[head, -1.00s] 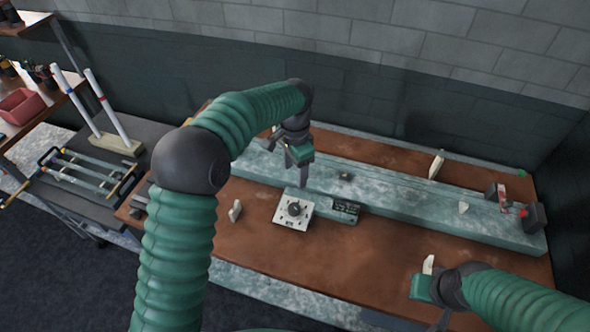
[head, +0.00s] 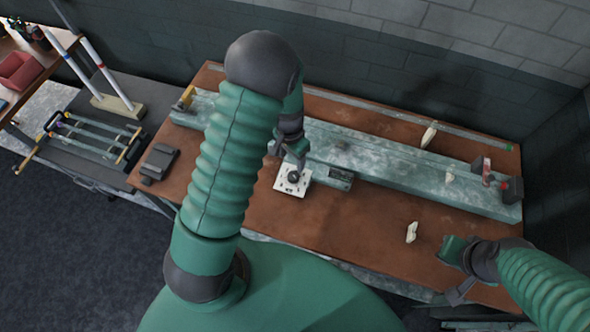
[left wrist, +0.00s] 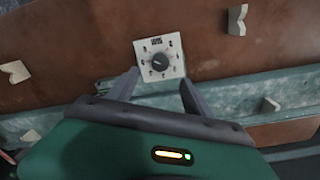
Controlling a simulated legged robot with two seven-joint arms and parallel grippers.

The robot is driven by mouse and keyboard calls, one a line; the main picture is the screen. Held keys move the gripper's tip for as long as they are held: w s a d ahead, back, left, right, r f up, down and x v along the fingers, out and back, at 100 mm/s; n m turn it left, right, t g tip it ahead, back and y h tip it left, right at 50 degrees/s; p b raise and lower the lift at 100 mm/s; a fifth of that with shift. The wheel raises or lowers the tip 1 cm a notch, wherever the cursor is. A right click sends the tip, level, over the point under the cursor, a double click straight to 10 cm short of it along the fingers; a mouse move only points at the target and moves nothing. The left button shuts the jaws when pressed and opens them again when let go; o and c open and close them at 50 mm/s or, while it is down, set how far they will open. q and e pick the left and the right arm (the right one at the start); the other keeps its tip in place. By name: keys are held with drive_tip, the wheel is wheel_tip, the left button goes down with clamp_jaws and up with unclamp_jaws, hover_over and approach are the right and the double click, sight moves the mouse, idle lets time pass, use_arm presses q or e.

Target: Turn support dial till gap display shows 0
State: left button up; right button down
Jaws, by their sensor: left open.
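The support dial (head: 294,175) is a round black knob on a square white plate (head: 283,186). In the left wrist view the dial (left wrist: 159,62) shows whole, with dark marks around it and a pale pointer line. The gap display (head: 341,175) is a small dark panel right of the plate; its reading is too small to tell. My left gripper (head: 289,152) is open, just behind and above the dial in the head view. In the left wrist view its fingers (left wrist: 158,78) are spread, with the dial between and beyond their tips. My right gripper (head: 456,272) is near the bench's front right; its jaws are unclear.
A long greenish beam (head: 400,170) runs along the brown bench (head: 350,215). Small cream blocks, one (head: 411,232) near my right gripper, lie about. A dark box (head: 511,190) is at the beam's right end. A grey cart (head: 90,125) stands left.

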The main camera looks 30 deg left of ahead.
use_arm(q)
drive_tip(key=p, duration=0.2)
hover_over(293, 175)
drive_tip(key=f, duration=0.7)
drive_tip(key=shift+d, duration=0.35)
drive_tip(key=f, duration=0.2)
drive_tip(key=a+f, duration=0.1)
drive_tip(key=f, duration=0.1)
drive_tip(key=shift+w+f, duration=0.15)
drive_tip(key=shift+s+a+f, duration=0.2)
drive_tip(key=shift+d, duration=0.25)
drive_tip(key=shift+c, duration=0.5)
drive_tip(key=shift+w+d+r, duration=0.1)
drive_tip(key=shift+w+d, duration=0.05)
drive_tip(key=shift+d, duration=0.2)
drive_tip(key=c, duration=0.7)
drive_tip(key=shift+a, duration=0.15)
clamp_jaws()
drive_tip(key=shift+a, duration=0.15)
use_arm(e)
drive_tip(key=shift+w+r, duration=0.2)
drive_tip(key=shift+r, duration=0.4)
drive_tip(key=shift+w+r, duration=0.2)
drive_tip(key=shift+r, duration=0.4)
